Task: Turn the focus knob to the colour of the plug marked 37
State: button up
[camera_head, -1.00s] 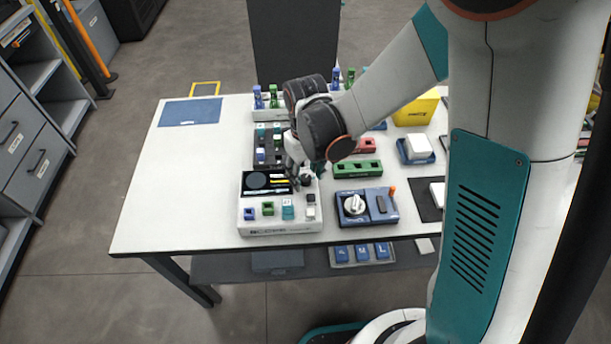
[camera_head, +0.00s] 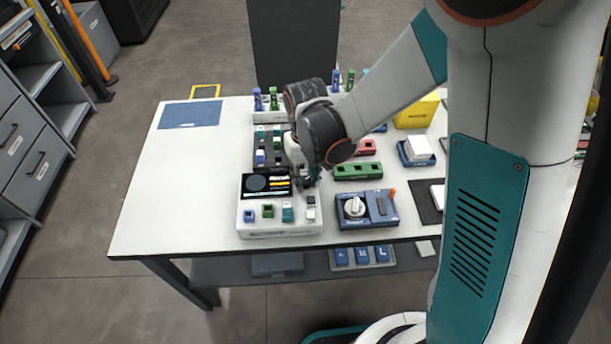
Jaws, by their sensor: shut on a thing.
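The white splicer unit (camera_head: 280,229) stands at the table's front. It has a dark screen (camera_head: 266,184) with a grey disc and yellow and white bars. Along its front are a blue plug (camera_head: 249,215), a green plug (camera_head: 267,211), a teal plug (camera_head: 287,213) and a white piece (camera_head: 310,214). No number is legible, so I cannot tell which plug is marked 37. My gripper (camera_head: 309,182) points down at the unit's right side beside the screen, shut on the focus knob. The fingers hide the knob and its colour setting.
A blue device (camera_head: 378,218) with a white dial (camera_head: 354,206) and an orange lever stands just right. Behind it are a green block (camera_head: 358,170) and a red block (camera_head: 366,147). A dark rack (camera_head: 268,141) lies behind the unit.

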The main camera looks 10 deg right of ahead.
aim_at(306, 179)
jog(key=shift+m, duration=1.2)
jog(key=o, duration=1.1)
jog(key=shift+r, duration=0.1)
notch_tip(306, 179, up, 7)
jog(key=shift+r, duration=0.15)
